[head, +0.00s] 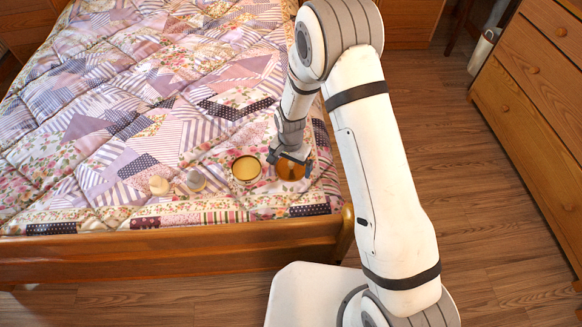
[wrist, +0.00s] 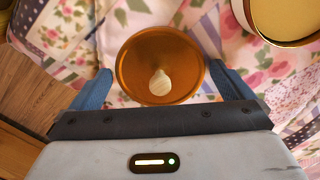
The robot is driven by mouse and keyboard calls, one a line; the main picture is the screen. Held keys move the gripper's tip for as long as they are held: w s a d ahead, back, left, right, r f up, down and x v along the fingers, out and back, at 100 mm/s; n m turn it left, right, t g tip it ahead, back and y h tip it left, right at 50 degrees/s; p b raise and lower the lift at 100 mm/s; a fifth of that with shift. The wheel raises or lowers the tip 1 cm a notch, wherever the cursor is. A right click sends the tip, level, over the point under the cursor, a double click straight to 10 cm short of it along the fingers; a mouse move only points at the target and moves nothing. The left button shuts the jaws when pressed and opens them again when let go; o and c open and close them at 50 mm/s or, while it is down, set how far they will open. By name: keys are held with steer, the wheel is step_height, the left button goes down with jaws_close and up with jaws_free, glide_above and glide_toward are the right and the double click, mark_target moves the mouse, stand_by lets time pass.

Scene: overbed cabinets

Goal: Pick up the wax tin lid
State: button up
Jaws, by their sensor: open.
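The wax tin lid is a round amber-brown disc with a pale wooden knob at its centre. It lies on the quilt near the foot of the bed in the head view (head: 291,174), partly hidden by my gripper (head: 290,158). In the wrist view the lid (wrist: 137,50) lies between the two blue fingers of my gripper (wrist: 164,80). The fingers are open, one to each side of the lid, and hold nothing. Whether they touch the lid or the quilt cannot be told.
A round open tin with pale yellow contents (head: 246,169) stands just left of the lid. The wooden bed rail (head: 170,252) runs along the front; a drawer chest (head: 535,95) stands right.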

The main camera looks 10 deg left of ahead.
steer(key=shift+c, duration=0.4)
steer(key=c, duration=0.6)
